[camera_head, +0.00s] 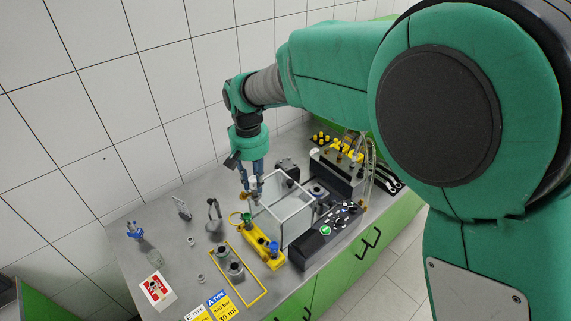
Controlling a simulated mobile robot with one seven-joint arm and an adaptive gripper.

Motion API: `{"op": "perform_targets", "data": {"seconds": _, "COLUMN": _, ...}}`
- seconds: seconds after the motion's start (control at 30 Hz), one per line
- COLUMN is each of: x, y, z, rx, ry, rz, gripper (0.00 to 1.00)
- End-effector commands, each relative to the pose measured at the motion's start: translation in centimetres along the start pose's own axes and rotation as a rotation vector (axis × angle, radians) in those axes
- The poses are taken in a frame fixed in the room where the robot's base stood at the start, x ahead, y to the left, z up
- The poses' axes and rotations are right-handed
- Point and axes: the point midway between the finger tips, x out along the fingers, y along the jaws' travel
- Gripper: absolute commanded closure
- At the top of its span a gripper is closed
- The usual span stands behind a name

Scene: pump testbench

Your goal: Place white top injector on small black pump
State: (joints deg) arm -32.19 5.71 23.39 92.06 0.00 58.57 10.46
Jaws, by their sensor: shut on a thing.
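My gripper (251,189) points down over the bench near the transparent box. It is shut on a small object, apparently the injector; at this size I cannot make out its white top. The fingers and the box's edges overlap in the picture, so their gap is unclear. A small dark pump-like unit (288,166) stands behind the box, and another dark unit (318,190) stands to its right. I cannot tell for certain which is the small black pump. A yellow holder (264,248) with a green-topped part (247,219) and a blue-topped part (273,248) lies in front.
The transparent box (285,232) stands mid-bench, beside a black control panel (327,233). Grey cylindrical parts (235,269) stand inside a yellow outline (254,298). The bench's left part has bare room.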

Motion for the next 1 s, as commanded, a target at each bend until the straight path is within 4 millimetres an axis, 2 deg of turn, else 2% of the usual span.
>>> {"op": "perform_targets", "data": {"seconds": 0.37, "x": -0.6, "y": 1.2, "z": -3.8, "rx": 0.148, "ry": -0.003, "rz": 0.002, "gripper": 1.0}}
{"op": "perform_targets", "data": {"seconds": 1.0, "x": -1.8, "y": 5.7, "z": -14.4, "rx": 0.596, "ry": 0.0, "rz": 0.003, "gripper": 1.0}}
